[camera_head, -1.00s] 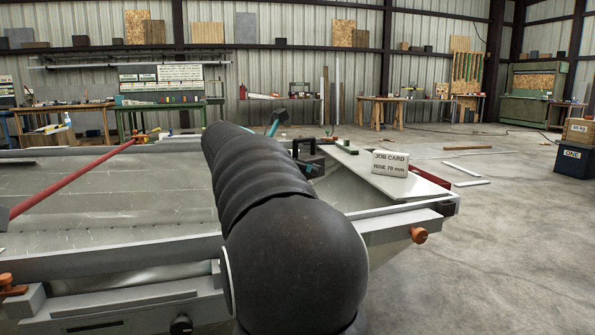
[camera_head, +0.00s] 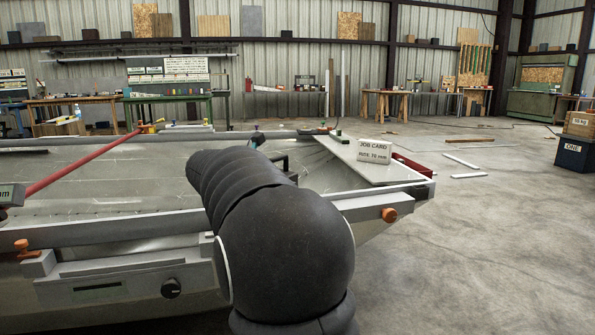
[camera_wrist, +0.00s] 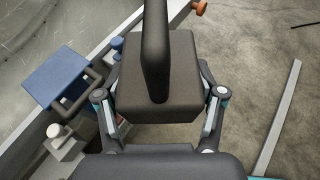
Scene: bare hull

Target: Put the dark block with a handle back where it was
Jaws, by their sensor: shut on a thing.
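The dark block with a handle (camera_wrist: 185,92) fills the middle of the wrist view, its upright handle toward the camera. My gripper (camera_wrist: 160,78) has a finger against each side of the block. A pale rail and the concrete floor show beyond it; I cannot tell how high it hangs. In the head view my black arm hides most of the gripper. A small dark shape just right of the arm may be part of the block, but this is unclear.
A blue block with a handle (camera_wrist: 68,78) lies close left of my gripper, beside white fittings. The hull rim (camera_head: 120,228) crosses in front. A job card (camera_head: 373,152) stands on a pale board (camera_head: 365,170) at the right. Open floor lies right of the hull.

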